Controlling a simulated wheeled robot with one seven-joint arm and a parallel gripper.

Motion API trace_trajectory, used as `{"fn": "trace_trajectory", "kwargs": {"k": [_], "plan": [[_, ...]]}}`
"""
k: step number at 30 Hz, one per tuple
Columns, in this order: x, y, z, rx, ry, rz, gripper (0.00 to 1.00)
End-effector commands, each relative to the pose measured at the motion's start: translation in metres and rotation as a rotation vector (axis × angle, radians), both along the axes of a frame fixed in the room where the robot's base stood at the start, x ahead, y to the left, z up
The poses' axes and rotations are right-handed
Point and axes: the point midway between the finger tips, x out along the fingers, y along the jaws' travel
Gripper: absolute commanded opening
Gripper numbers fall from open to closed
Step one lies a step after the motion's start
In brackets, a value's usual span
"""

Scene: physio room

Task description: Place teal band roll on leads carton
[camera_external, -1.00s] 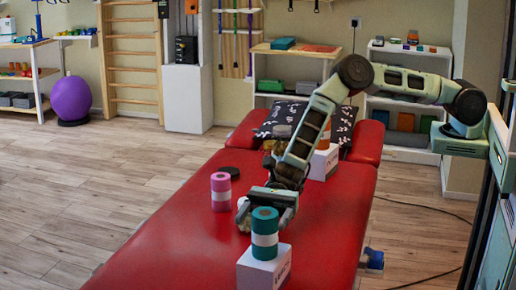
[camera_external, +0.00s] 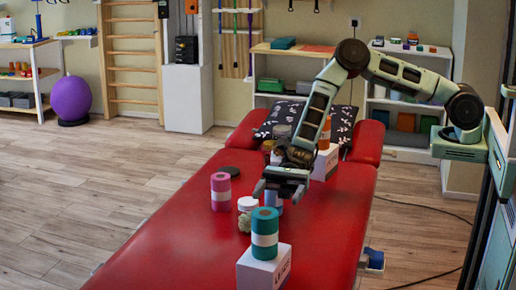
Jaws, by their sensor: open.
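The teal band roll (camera_external: 264,233) has a white label around its middle. It stands upright on top of a white carton (camera_external: 263,268) with dark print on its right side, at the near end of the red treatment table. The print is too small to read, so I cannot tell if this is the leads carton. Another white carton (camera_external: 325,163) stands farther back, with an orange bottle by it. My gripper (camera_external: 279,197) is open and empty, above the table behind the teal roll and apart from it.
A pink roll (camera_external: 221,192) stands left of my gripper. A black disc (camera_external: 230,171) lies farther back. The red table (camera_external: 335,225) is clear at the right.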

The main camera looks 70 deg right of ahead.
Motion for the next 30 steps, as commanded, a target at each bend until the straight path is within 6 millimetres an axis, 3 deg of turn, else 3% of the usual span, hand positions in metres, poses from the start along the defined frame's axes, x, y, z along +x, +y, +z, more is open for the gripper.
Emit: {"fn": "trace_trajectory", "kwargs": {"k": [2, 5, 8, 11, 15, 21, 27, 30], "plan": [[-0.005, 0.001, 0.003, -0.008, -0.015, 0.016, 0.75], [-0.028, 0.003, 0.014, -0.047, -0.092, 0.095, 0.75], [-0.073, 0.0, 0.03, -0.126, -0.242, 0.245, 0.75], [-0.127, -0.015, 0.043, -0.228, -0.439, 0.434, 0.75], [-0.191, -0.054, 0.051, -0.364, -0.72, 0.696, 0.75], [-0.252, -0.133, 0.057, -0.544, -1.109, 1.049, 0.75], [-0.283, -0.217, 0.065, -0.693, -1.459, 1.37, 0.75], [-0.29, -0.248, 0.069, -0.743, -1.584, 1.491, 0.75]]}}
